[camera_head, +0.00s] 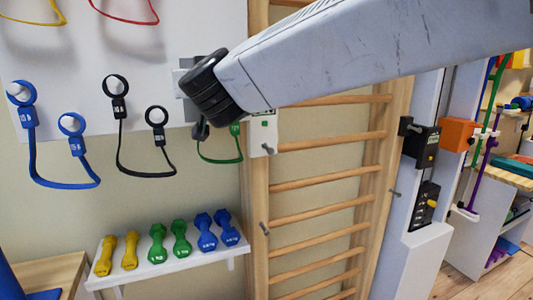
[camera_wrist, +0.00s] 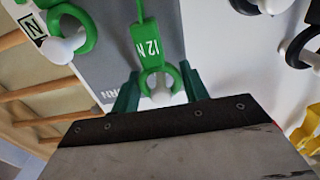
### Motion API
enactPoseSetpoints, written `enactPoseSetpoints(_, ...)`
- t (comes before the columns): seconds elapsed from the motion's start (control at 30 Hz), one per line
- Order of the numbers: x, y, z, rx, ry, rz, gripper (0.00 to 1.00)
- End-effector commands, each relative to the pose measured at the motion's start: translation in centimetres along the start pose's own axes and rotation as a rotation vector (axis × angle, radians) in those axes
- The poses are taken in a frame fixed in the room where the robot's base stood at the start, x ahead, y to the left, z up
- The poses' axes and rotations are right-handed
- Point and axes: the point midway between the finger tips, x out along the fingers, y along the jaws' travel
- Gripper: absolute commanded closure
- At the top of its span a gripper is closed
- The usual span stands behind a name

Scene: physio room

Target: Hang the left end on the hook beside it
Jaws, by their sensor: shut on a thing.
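The green band (camera_head: 222,160) hangs in a loop below my gripper (camera_head: 201,130) in the head view. In the wrist view, its left end, a green ring with a "12 N" tag (camera_wrist: 148,42), is between the fingers of my gripper (camera_wrist: 157,90), which is shut on it. A whitish knob-like hook (camera_wrist: 160,95) shows inside this ring; I cannot tell whether the ring is around it or in front of it. The band's other ring (camera_wrist: 84,38) sits around a white hook (camera_wrist: 64,45) at the upper left. My arm covers the upper part of the band in the head view.
A black band (camera_head: 146,173) and a blue band (camera_head: 62,185) hang on the white board to the left. Wooden wall bars (camera_head: 320,180) stand close on the right. A shelf (camera_head: 170,264) with several dumbbells is below. A white card (camera_head: 262,137) hangs beside the green band.

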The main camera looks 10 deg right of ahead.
Motion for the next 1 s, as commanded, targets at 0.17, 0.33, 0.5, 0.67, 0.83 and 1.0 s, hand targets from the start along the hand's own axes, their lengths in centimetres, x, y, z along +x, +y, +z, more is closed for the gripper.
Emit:
enactPoseSetpoints(0.17,0.00,-0.02,0.32,0.000,0.000,0.000,1.00)
enactPoseSetpoints(0.33,0.00,-0.02,0.38,0.000,0.001,0.000,1.00)
enactPoseSetpoints(0.5,-0.01,-0.02,0.38,0.000,0.001,0.000,0.36)
enactPoseSetpoints(0.67,-0.01,-0.01,0.38,0.000,0.001,0.000,0.30)
enactPoseSetpoints(0.83,0.00,-0.02,0.41,0.000,0.000,0.000,0.23)
enactPoseSetpoints(1.0,-0.01,-0.01,0.41,0.000,0.000,0.000,0.23)
